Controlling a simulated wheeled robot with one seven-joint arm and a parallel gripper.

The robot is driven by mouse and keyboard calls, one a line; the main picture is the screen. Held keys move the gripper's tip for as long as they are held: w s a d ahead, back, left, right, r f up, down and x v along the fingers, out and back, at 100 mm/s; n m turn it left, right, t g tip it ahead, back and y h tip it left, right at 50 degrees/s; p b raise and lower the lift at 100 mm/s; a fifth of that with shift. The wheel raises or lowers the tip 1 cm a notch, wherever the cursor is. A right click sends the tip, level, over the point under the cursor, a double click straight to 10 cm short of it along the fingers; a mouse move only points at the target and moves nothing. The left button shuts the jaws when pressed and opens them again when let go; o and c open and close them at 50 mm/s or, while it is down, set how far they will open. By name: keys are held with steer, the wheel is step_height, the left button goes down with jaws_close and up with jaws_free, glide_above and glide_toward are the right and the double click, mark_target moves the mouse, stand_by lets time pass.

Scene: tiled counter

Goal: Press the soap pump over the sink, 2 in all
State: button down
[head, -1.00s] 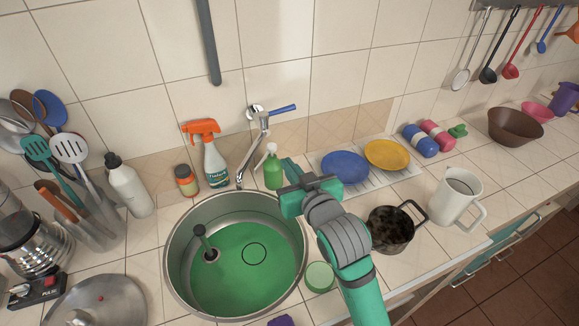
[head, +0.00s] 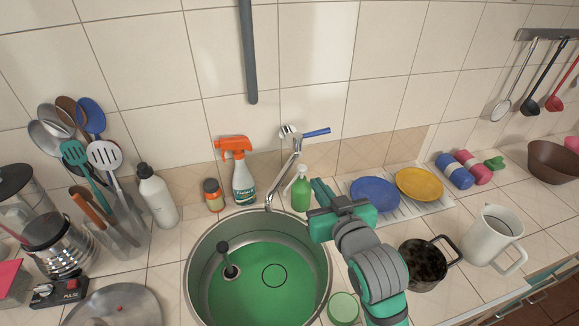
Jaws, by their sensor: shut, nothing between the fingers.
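The soap pump (head: 301,190) is a small green bottle with a white pump head. It stands upright on the counter behind the sink, just right of the tap. The round metal sink (head: 207,243) with a green bottom lies in front of it. A dark plunger-like stopper (head: 228,262) stands in the sink's left part. My gripper (head: 318,190) is shut and empty. In the picture its fingertips lie close to the right side of the soap pump; whether they touch it cannot be told.
The tap (head: 290,160) rises behind the sink. A spray bottle (head: 243,180) and an orange jar (head: 213,197) stand left of it. Right of my gripper are a blue plate (head: 374,194), a yellow plate (head: 419,184), a dark pot (head: 424,262) and a white jug (head: 492,238).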

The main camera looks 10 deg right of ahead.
mark_target(295, 179)
steer(key=shift+s+d+r, duration=0.1)
steer(key=shift+d+r, duration=0.05)
steer(key=shift+d, duration=0.05)
stand_by(0.3)
steer(key=x, duration=1)
steer(key=shift+a, duration=0.15)
